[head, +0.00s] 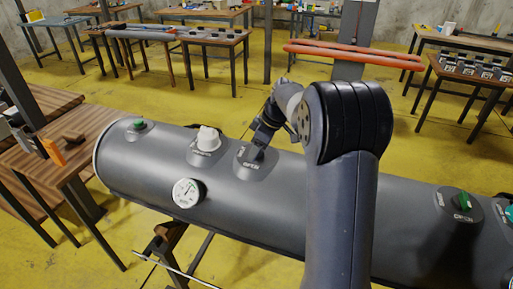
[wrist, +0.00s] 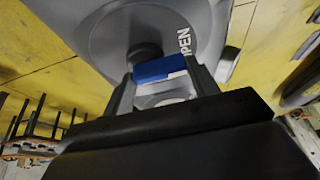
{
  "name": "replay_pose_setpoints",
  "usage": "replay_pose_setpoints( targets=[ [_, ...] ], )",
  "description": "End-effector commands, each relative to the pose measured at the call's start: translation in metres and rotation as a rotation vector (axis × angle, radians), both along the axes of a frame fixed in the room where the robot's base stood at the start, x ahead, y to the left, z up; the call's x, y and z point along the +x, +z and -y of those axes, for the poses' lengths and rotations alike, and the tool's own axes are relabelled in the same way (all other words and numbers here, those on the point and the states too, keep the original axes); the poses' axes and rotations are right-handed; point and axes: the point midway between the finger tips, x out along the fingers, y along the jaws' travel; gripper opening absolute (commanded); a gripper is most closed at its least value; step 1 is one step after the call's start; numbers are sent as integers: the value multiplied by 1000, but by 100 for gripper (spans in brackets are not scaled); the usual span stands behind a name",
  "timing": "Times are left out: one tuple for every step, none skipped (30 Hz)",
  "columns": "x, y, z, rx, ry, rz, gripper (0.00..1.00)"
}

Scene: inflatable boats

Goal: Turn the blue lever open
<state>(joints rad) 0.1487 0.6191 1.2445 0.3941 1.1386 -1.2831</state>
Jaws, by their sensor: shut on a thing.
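The blue lever (wrist: 160,69) shows in the wrist view, in front of a grey round base with the letters "PEN" legible. My gripper (wrist: 160,88) is shut on the blue lever, with one finger on each side of it. In the head view my gripper (head: 258,150) reaches down onto a grey patch on top of the grey inflatable tube (head: 130,165). The lever itself is hidden there behind my gripper and arm. How far the lever is turned I cannot tell.
Along the tube are a green lever (head: 139,124), a white valve cap (head: 207,139), a round gauge (head: 187,193) and another green lever (head: 463,201) at the right. A wooden table (head: 75,150) stands close at the left. Worktables stand at the back, with yellow floor between.

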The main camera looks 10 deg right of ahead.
Motion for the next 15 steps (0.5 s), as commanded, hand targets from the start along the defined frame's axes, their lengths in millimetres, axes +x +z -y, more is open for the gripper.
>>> replay_pose_setpoints(
  targets=[
    [0, 0, 0, -1, 5, 0, 34],
    [0, 0, 0, -1, 6, 0, 34],
    [0, 0, 0, -1, 7, -1, 34],
    [0, 0, 0, -1, 7, -1, 34],
    [0, 0, 0, -1, 8, -1, 34],
    [0, 0, 0, -1, 8, -1, 34],
    [0, 0, 0, -1, 7, 0, 34],
    [0, 0, 0, -1, 7, 0, 34],
    [0, 0, 0, -1, 7, 0, 34],
    [0, 0, 0, -1, 7, 0, 34],
    [0, 0, 0, -2, 7, 0, 57],
    [0, 0, 0, -1, 7, 0, 60],
    [0, 0, 0, -1, 6, 0, 63],
    [0, 0, 0, -1, 6, 0, 65],
    [0, 0, 0, -1, 6, 0, 69]
  ],
)
